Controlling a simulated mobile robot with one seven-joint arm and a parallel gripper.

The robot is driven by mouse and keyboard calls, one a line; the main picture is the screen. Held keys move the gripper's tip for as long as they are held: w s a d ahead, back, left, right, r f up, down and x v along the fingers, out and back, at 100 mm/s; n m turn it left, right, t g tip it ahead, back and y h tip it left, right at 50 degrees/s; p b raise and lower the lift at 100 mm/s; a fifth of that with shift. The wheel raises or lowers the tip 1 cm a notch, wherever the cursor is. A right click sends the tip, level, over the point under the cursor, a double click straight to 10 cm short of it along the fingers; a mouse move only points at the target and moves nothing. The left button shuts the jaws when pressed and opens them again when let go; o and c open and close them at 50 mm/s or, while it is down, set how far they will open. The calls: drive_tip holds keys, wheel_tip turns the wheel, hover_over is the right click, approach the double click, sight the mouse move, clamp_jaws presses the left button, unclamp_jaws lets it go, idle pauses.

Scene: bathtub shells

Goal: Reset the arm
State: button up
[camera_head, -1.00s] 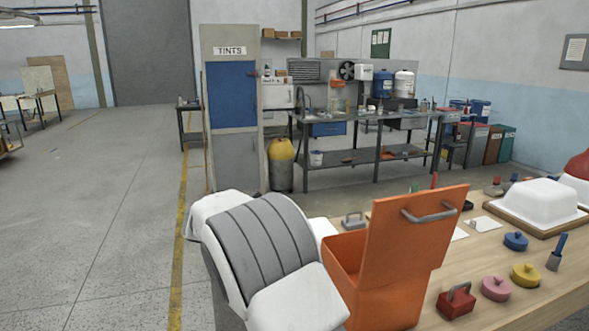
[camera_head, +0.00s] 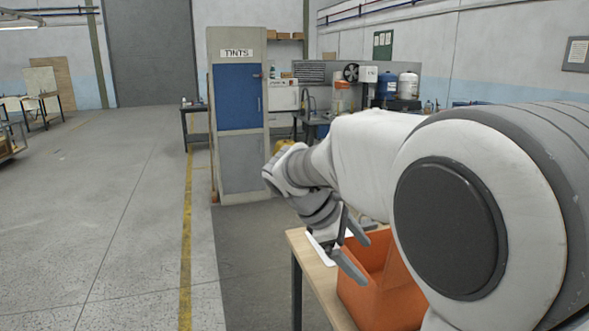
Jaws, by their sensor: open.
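My arm is raised and fills the right side of the head view, stretching leftward from the lower right. My gripper (camera_head: 352,250) is at its far end, pointing down and to the right. Its two dark fingers are apart, and nothing shows between them. In the picture it overlaps the left part of an orange box (camera_head: 380,303) on the wooden workbench. I cannot tell how far the gripper is above or in front of the box. My arm hides the right part of the box and most of the bench.
The workbench (camera_head: 318,275) has its left edge and a leg in view. A cabinet labelled TINTS (camera_head: 238,110) with a blue door stands behind. A grey metal bench with bottles is partly hidden by my arm.

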drive_tip(key=s+d+r+m+t+y+p, duration=0.1)
drive_tip(key=s+m+t+y, duration=0.3)
drive_tip(key=s+m, duration=1)
drive_tip(key=shift+s+d+r+y+p, duration=0.55)
drive_tip(key=shift+s+y, duration=1.05)
drive_tip(key=shift+s, duration=2.05)
drive_tip(key=shift+a+r, duration=0.15)
drive_tip(key=shift+a, duration=0.05)
